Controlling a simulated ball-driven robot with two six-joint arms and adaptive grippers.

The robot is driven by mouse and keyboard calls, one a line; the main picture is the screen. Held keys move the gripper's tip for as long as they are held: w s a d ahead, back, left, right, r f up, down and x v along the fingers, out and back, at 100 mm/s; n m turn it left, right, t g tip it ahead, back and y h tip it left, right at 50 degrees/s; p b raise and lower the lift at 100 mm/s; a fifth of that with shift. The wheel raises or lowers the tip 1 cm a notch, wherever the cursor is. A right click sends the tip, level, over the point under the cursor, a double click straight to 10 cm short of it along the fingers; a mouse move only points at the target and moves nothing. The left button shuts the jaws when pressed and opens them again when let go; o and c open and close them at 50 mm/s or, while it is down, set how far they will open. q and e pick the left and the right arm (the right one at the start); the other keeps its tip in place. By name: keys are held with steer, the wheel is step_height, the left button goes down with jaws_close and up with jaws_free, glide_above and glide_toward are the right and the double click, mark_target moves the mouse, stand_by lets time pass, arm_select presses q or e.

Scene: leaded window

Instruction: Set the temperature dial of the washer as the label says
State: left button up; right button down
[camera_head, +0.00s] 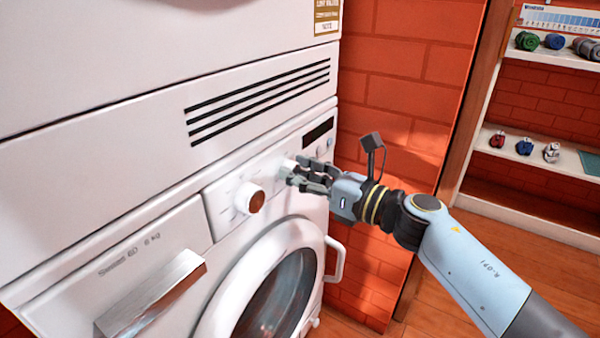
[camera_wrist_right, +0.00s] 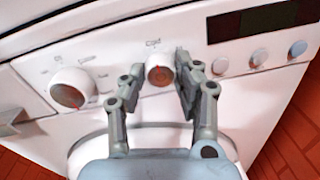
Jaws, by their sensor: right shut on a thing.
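The white washer (camera_head: 100,285) fills the left of the head view. Its panel has a larger round dial (camera_head: 249,198) with a reddish-brown face, which is also at the left of the wrist view (camera_wrist_right: 71,88). A smaller dial (camera_wrist_right: 160,75) sits right of it, between the fingertips of my right gripper (camera_head: 302,178). The gripper is shut on this smaller dial; in the head view the fingers partly hide it. My left gripper is not in view.
The panel's dark display (camera_wrist_right: 262,22) and round buttons (camera_wrist_right: 259,57) lie right of the smaller dial. Below are the round door (camera_head: 275,290) and its handle (camera_head: 336,260). A shelf (camera_head: 535,155) with small items stands at the right, beyond a brick wall (camera_head: 405,90).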

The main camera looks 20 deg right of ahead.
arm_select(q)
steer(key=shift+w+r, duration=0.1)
arm_select(e)
steer(key=shift+r+m+p, duration=0.2)
steer(key=shift+m+p, duration=0.8)
steer(key=shift+m, duration=0.1)
steer(key=m+p, duration=0.2)
steer(key=m, duration=0.1)
steer(key=shift+p, duration=0.4)
steer(key=m+p, duration=0.2)
steer(key=m, duration=0.2)
steer(key=shift+g+p, duration=0.3)
steer(key=shift+p, duration=0.05)
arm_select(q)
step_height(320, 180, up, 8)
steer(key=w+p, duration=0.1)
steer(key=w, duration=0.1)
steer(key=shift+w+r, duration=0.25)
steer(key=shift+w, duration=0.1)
arm_select(e)
steer(key=shift+f+m, duration=0.1)
steer(key=shift+m, duration=1.1)
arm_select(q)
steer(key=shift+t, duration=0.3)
arm_select(e)
steer(key=c, duration=1)
jaws_free()
